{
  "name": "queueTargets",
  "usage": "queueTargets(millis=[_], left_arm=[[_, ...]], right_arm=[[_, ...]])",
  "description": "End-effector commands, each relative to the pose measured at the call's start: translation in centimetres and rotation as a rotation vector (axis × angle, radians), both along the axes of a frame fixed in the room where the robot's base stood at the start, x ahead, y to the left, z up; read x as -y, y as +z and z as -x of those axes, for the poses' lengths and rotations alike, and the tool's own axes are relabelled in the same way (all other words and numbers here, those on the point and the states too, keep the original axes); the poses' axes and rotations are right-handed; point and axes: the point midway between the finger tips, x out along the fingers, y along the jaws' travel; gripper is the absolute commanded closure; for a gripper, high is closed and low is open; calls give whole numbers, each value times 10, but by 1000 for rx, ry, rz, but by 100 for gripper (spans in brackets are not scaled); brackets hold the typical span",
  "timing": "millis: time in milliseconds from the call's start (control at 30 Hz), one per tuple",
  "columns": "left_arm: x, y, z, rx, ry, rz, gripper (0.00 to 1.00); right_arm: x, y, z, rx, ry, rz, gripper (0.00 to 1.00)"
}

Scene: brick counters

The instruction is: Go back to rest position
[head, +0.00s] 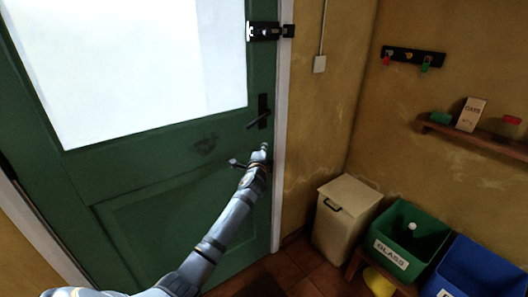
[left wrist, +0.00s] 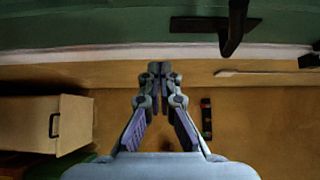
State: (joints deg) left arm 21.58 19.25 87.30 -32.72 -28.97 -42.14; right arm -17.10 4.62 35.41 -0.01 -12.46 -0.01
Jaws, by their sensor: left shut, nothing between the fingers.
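My left arm reaches up from the bottom of the head view toward the green door (head: 170,190). My left gripper (head: 263,152) is in front of the door's right edge, just below the black lever handle (head: 260,119). In the left wrist view the gripper (left wrist: 159,70) has its fingertips together with nothing between them. The handle (left wrist: 235,28) shows there at upper right, apart from the fingers. I cannot tell the exact gap between gripper and door. My right gripper is in neither view.
A black bolt (head: 264,31) sits high on the door edge. A cream lidded bin (head: 341,220), a green GLASS crate (head: 389,254) and a blue crate (head: 470,270) stand at lower right. A wall shelf (head: 470,137) and key rack (head: 413,55) are on the right wall.

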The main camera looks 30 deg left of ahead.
Motion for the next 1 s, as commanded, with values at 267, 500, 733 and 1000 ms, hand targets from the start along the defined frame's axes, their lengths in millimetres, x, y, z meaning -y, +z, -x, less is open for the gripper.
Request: queueTargets(millis=[267,500,733,1000], left_arm=[[9,0,22,1,-1,0,100],[9,0,21,1,-1,1,100],[10,-72,26,-85,-8,108,100],[27,-299,98,-345,47,494,100]], right_arm=[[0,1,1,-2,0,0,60],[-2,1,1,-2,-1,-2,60],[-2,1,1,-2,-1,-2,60],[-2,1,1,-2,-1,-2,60]])
